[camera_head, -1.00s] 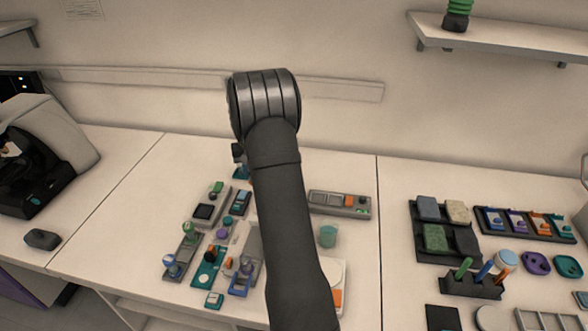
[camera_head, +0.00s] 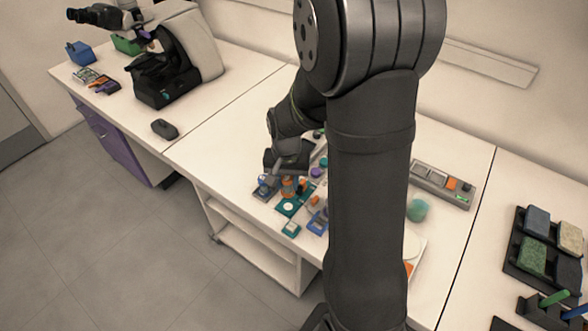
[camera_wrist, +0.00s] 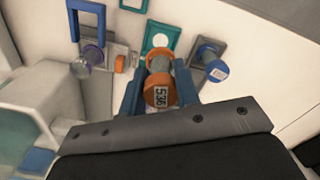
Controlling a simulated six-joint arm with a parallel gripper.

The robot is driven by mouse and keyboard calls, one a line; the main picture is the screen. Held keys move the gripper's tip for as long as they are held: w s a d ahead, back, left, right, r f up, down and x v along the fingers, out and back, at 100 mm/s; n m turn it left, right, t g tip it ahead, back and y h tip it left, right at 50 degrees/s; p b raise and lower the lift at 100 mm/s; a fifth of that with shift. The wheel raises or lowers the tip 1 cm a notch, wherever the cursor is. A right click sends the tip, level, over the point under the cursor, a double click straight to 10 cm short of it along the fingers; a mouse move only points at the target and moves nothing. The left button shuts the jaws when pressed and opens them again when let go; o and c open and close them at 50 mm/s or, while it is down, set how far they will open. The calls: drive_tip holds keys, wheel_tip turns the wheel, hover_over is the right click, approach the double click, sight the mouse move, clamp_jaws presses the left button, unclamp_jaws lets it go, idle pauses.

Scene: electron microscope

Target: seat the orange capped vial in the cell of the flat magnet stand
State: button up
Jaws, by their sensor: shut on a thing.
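The orange capped vial (camera_wrist: 160,92) is between the blue fingers of my gripper (camera_wrist: 157,80) in the wrist view. Its cap, with a "536" label, faces the camera, and a second orange part shows at its far end. My gripper is shut on it. A flat teal piece with a pale round centre (camera_wrist: 161,36) lies just beyond the vial; I cannot tell whether it is the flat magnet stand or whether the vial touches anything. In the head view my gripper (camera_head: 288,178) is low over the crowded bench, and the vial cannot be made out clearly.
A purple-toned vial (camera_wrist: 90,55) stands left of the held one and a blue-ended vial (camera_wrist: 216,71) right of it, both close. A blue frame (camera_wrist: 72,22) lies at the upper left. In the head view, a grey tray (camera_head: 455,197) and green cup (camera_head: 418,209) are right of my arm.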

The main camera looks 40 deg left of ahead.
sight(288, 194)
drive_tip(key=shift+f, duration=3)
drive_tip(key=shift+f, duration=0.45)
drive_tip(key=o, duration=1)
drive_tip(key=shift+o, duration=0.6)
drive_tip(key=o, duration=0.3)
drive_tip(key=shift+r, duration=0.15)
